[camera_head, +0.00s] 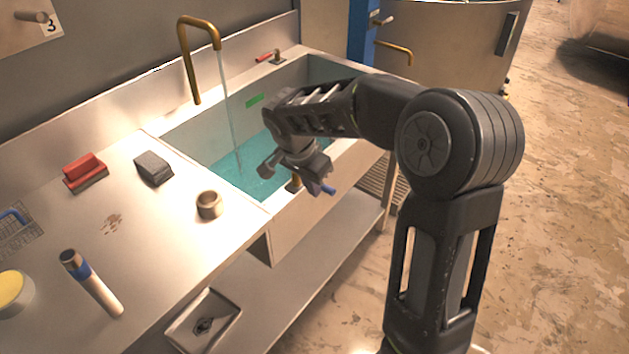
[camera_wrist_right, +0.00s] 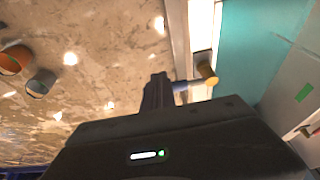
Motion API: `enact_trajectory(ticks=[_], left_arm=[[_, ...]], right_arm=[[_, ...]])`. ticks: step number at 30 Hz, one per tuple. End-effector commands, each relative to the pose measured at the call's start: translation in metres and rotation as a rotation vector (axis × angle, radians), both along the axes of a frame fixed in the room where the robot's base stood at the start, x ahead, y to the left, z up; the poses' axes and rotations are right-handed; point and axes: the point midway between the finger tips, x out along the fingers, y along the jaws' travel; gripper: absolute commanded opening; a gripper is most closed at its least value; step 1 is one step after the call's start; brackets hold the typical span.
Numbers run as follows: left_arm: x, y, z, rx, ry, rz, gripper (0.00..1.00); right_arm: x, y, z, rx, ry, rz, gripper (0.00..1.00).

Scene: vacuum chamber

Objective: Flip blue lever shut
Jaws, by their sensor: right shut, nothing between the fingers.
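The blue lever (camera_head: 327,189) sits on a brass valve fitting (camera_head: 293,185) at the sink's front edge; part of it is hidden behind my right gripper. My right gripper (camera_head: 308,174) is shut and empty, right over the lever in the head view. In the right wrist view, the shut fingers (camera_wrist_right: 156,92) are beside the blue lever (camera_wrist_right: 182,86), which reaches from the brass fitting (camera_wrist_right: 207,73) toward them. I cannot tell whether they touch. My left gripper is not in view.
The sink (camera_head: 215,165) holds teal water, with a stream running from the brass faucet (camera_head: 196,50). A red-handled valve (camera_head: 270,57) is at its back edge. The floor at right is open.

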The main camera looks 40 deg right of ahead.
Motion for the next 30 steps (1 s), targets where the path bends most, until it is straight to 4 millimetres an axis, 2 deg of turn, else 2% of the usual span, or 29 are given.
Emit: enact_trajectory(ticks=[4,19,30], left_arm=[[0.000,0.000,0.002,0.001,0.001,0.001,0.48],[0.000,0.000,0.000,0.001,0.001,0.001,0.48],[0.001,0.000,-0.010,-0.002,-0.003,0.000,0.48]], right_arm=[[0.001,-0.006,-0.001,0.000,0.001,0.001,0.00],[0.001,-0.007,-0.002,0.000,0.001,0.016,0.00],[0.001,-0.022,-0.003,-0.001,-0.001,0.173,0.00]])
